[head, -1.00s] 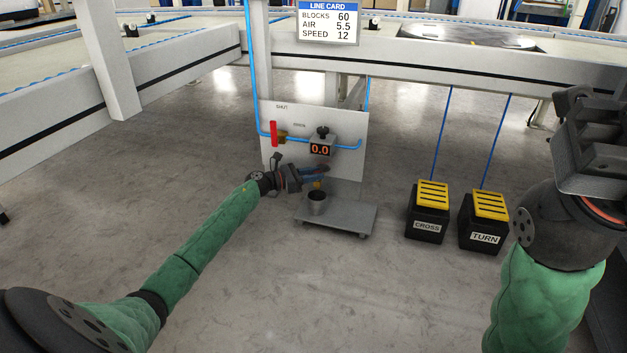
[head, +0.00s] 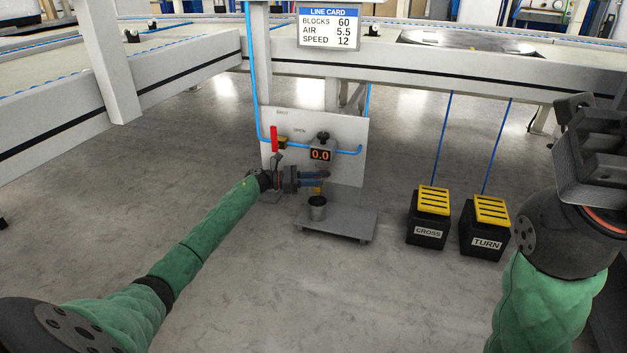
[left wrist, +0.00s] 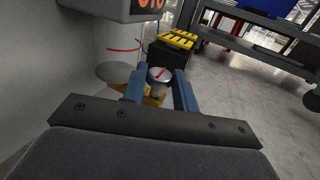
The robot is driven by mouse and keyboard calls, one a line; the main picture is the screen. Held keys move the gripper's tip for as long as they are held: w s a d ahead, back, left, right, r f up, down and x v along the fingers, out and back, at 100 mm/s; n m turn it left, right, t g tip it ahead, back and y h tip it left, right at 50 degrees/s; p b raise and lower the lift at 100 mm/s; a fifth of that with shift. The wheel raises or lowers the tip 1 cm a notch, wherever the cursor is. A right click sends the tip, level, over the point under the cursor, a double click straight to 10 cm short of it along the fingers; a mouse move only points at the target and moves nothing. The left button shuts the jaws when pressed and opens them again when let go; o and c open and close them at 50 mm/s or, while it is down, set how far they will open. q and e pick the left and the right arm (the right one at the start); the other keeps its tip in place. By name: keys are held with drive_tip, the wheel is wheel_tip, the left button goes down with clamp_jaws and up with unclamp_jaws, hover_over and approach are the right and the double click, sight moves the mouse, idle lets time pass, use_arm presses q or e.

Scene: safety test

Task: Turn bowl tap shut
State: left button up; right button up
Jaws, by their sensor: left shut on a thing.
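The bowl tap's silver round knob (left wrist: 158,76), marked with a red line, sits between the blue fingers of my left gripper in the left wrist view. Brass-coloured tap parts (left wrist: 154,98) show below it. My left gripper (head: 322,179) is shut on the knob, in front of the white panel (head: 345,130) in the head view. The clear grey bowl (left wrist: 118,50) with a red line is beside the knob. In the head view the gripper hides most of the tap. My right gripper (head: 578,125) is at the right edge; its jaws are unclear.
A grey cup (head: 317,210) stands on a low grey stand (head: 350,224) below my left gripper. A red lever (head: 274,139) and a display reading 0.0 (head: 320,155) are on the panel. CROSS (head: 429,230) and TURN (head: 486,242) pedals stand to the right.

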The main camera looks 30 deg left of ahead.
use_arm(q)
drive_tip(key=o, duration=0.9)
drive_tip(key=shift+a, duration=0.1)
drive_tip(key=shift+o, duration=0.2)
drive_tip(key=shift+n+t+y, duration=0.3)
drive_tip(key=n+t+y+p, duration=0.2)
drive_tip(key=n+y+p, duration=0.1)
drive_tip(key=y+p, duration=0.2)
drive_tip(key=d+n+t+y+p, duration=0.1)
drive_tip(key=n+t+y+p, duration=0.1)
drive_tip(key=n+y+p, duration=0.2)
drive_tip(key=n+t+y+p, duration=0.3)
drive_tip(key=y+p, duration=0.2)
drive_tip(key=p, duration=0.3)
drive_tip(key=shift+s+d+r+n+y, duration=0.3)
drive_tip(key=shift+s, duration=0.05)
drive_tip(key=shift+d+f+n+y+p, duration=0.1)
drive_tip(key=shift+f+n+y+p, duration=0.15)
drive_tip(key=shift+n+y+p, duration=0.65)
